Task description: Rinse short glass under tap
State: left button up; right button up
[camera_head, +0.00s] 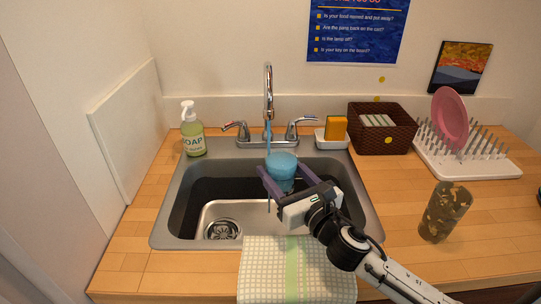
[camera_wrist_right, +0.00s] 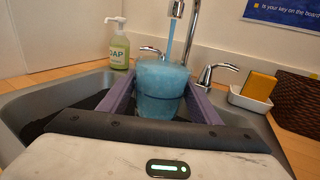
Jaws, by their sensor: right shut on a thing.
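A short blue glass (camera_head: 282,168) is held over the sink (camera_head: 180,215), under the tap (camera_head: 268,95). A thin blue stream runs from the spout to the glass. My right gripper (camera_head: 284,180) is shut on the glass, one purple finger on each side. In the right wrist view the glass (camera_wrist_right: 160,88) stands upright between the fingers, and the stream meets its top. The glass looks blue and cloudy, so its water level is hard to tell. My left gripper is not in view.
A soap bottle (camera_head: 193,135) stands left of the sink. A sponge holder (camera_head: 331,139), brown basket (camera_head: 401,137), and dish rack (camera_head: 465,160) with a pink plate (camera_head: 450,118) are at right. A patterned tumbler (camera_head: 444,212) stands on the right counter. A checked towel (camera_head: 265,270) hangs over the front edge.

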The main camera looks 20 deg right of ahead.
aim_at(286, 171)
jog(key=shift+r, duration=0.2)
jog(key=shift+s+a+r, duration=0.2)
jog(key=shift+s+r, duration=0.8)
jog(key=shift+s, duration=0.25)
jog(key=shift+s+a+r, duration=0.2)
jog(key=shift+s+r, duration=0.75)
jog(key=shift+s, duration=0.3)
